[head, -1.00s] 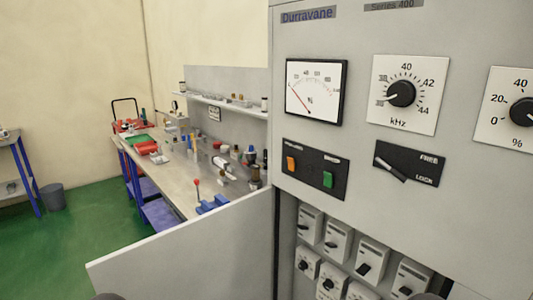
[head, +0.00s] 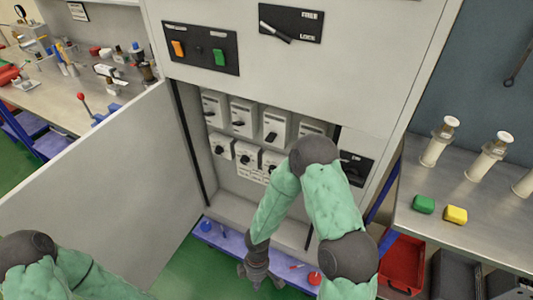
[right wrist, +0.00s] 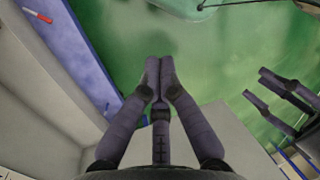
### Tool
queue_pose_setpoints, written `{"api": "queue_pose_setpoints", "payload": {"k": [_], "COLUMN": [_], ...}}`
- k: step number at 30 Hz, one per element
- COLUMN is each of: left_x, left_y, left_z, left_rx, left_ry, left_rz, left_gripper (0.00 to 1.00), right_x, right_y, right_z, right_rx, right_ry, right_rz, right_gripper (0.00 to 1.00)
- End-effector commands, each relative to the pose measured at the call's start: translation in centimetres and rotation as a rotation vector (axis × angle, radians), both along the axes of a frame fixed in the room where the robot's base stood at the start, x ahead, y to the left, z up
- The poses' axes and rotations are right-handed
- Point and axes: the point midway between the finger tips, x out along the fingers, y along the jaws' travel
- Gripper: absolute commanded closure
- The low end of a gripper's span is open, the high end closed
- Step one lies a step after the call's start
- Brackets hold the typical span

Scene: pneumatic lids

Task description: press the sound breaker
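Several white breakers with black levers sit in two rows in the open lower bay of the grey cabinet; one in the upper row (head: 243,117) and one in the lower row (head: 246,154) show clearly. Their markings are too small to read, so I cannot tell which is the sound breaker. My right arm hides part of the lower row. My right gripper (head: 258,280) hangs below and in front of the bay, touching no breaker. In the right wrist view its fingers (right wrist: 158,72) are together and empty. My left gripper (right wrist: 262,88) shows there too, its fingers apart.
The open cabinet door (head: 110,185) stands out to the left of the bay. Above are an orange switch (head: 178,48), a green switch (head: 219,57) and a lever plate (head: 290,24). A metal bench (head: 480,230) with white cylinders, a green block and a yellow block stands right.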

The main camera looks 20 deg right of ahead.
Motion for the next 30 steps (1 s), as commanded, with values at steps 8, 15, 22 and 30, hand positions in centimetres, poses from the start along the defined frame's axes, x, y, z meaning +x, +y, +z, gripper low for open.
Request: {"api": "queue_pose_setpoints", "payload": {"k": [8,15,22,30], "left_x": [0.0,0.0,0.0,0.0], "left_y": [0.0,0.0,0.0,0.0], "left_z": [0.0,0.0,-0.1,-0.1], "left_rx": [0.0,0.0,0.0,0.0], "left_ry": [0.0,0.0,0.0,0.0], "left_rz": [0.0,0.0,0.0,0.0], "left_gripper": [0.6,0.6,0.6,0.6], "right_x": [7.7,17.5,24.9,27.6], "right_y": [-6.3,-10.6,-11.7,-11.4], "right_z": [3.5,11.0,20.6,26.1], "right_rx": [-0.298,-0.695,-1.085,-1.292], "right_ry": [-0.128,-0.248,-0.335,-0.371], "right_rz": [0.588,0.979,1.172,1.221], "right_gripper": [1.0,1.0,1.0,1.0]}}
